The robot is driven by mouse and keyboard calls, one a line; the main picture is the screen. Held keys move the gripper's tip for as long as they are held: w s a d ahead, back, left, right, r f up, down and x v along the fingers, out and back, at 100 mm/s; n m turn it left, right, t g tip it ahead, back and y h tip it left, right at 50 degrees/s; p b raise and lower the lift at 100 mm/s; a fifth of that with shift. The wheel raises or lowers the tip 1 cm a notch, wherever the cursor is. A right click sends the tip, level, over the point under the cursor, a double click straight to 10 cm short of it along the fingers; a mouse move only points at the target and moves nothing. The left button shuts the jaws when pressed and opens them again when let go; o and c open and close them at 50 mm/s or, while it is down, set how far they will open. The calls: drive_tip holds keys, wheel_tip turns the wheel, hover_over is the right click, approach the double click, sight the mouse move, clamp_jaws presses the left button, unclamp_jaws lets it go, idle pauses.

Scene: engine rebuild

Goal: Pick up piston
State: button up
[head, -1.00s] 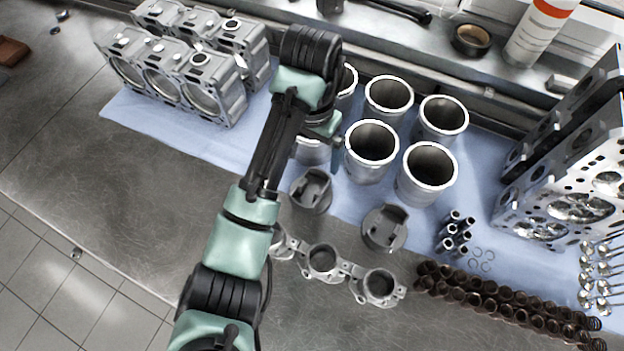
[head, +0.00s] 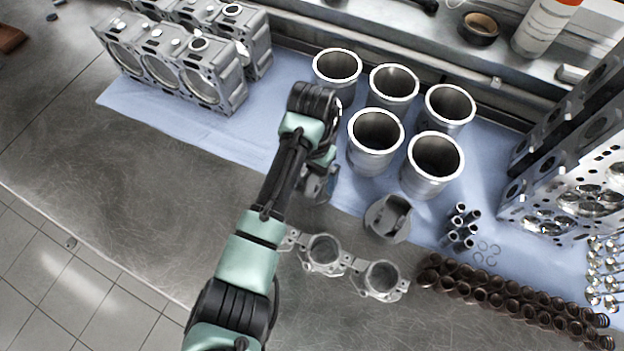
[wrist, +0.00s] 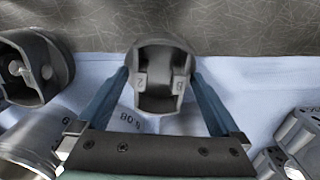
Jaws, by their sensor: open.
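A grey piston (wrist: 161,60) with a hollow, marked inside lies between the two blue-green fingers of my gripper (wrist: 158,80) in the wrist view. The fingers are open, one on each side of it; I cannot tell whether they touch it. In the head view this piston (head: 318,190) is partly hidden under my gripper (head: 325,165). A second grey piston (head: 388,218) stands to its right on the edge of the blue cloth. It also shows at the left in the wrist view (wrist: 38,65).
Several cylinder liners (head: 375,140) stand close behind the pistons. An engine block (head: 180,65) is at the back left and a cylinder head (head: 570,195) at the right. Ring-shaped castings (head: 323,253) and springs (head: 500,295) lie in front. The bench at left front is clear.

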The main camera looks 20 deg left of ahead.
drive_tip(key=shift+f, duration=0.25)
drive_tip(key=shift+r, duration=0.1)
clamp_jaws()
